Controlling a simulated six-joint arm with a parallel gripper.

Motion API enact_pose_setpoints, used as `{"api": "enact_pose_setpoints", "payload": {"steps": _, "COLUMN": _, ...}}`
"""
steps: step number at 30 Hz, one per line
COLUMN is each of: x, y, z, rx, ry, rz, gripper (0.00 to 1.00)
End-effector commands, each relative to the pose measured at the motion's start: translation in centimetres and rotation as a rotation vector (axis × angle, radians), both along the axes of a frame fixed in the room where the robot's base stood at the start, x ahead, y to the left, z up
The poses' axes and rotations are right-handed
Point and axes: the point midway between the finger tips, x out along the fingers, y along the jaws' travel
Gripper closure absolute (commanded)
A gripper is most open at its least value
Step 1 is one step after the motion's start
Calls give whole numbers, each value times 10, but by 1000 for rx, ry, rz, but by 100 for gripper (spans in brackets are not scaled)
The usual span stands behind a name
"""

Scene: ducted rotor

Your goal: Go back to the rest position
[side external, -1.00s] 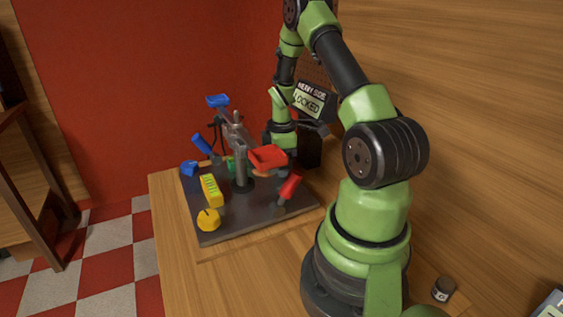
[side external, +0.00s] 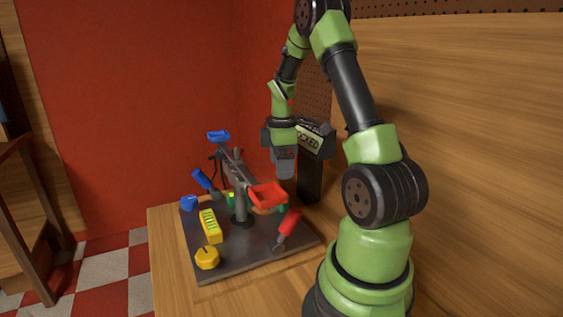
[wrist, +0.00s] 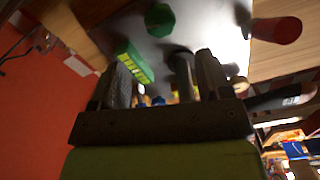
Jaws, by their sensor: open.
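My gripper (side external: 285,168) hangs pointing down in the side view, above and behind the red pan (side external: 267,195) of the balance. It appears apart from the pan. Its fingers are hard to make out there. In the wrist view the two fingers of my gripper (wrist: 165,80) stand apart. Nothing is visibly held between them. A grey post shows past the fingers. The balance beam (side external: 232,165) is tilted in the picture, with the blue pan (side external: 218,136) at its far left end. My wrist partly covers the sign (side external: 310,140), leaving "LOCKED" partly readable.
The dark board (side external: 235,262) carries a yellow block (side external: 210,226), yellow knob (side external: 207,259), blue knob (side external: 188,202), blue handle (side external: 202,179) and red handle (side external: 290,222). A green knob (wrist: 160,19) shows in the wrist view. A red wall stands behind, a wooden wall at right.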

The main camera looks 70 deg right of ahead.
Motion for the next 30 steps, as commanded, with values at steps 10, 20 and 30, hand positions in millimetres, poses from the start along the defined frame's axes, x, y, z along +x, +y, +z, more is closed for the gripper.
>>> {"api": "enact_pose_setpoints", "payload": {"steps": 10, "x": 0, "y": 0, "z": 4, "rx": 1, "ry": 0, "rz": 0, "gripper": 29}}
{"api": "enact_pose_setpoints", "payload": {"steps": 20, "x": 8, "y": 12, "z": 19, "rx": -17, "ry": -25, "rz": -33, "gripper": 29}}
{"api": "enact_pose_setpoints", "payload": {"steps": 30, "x": 26, "y": 128, "z": 113, "rx": -20, "ry": -271, "rz": -348, "gripper": 29}}
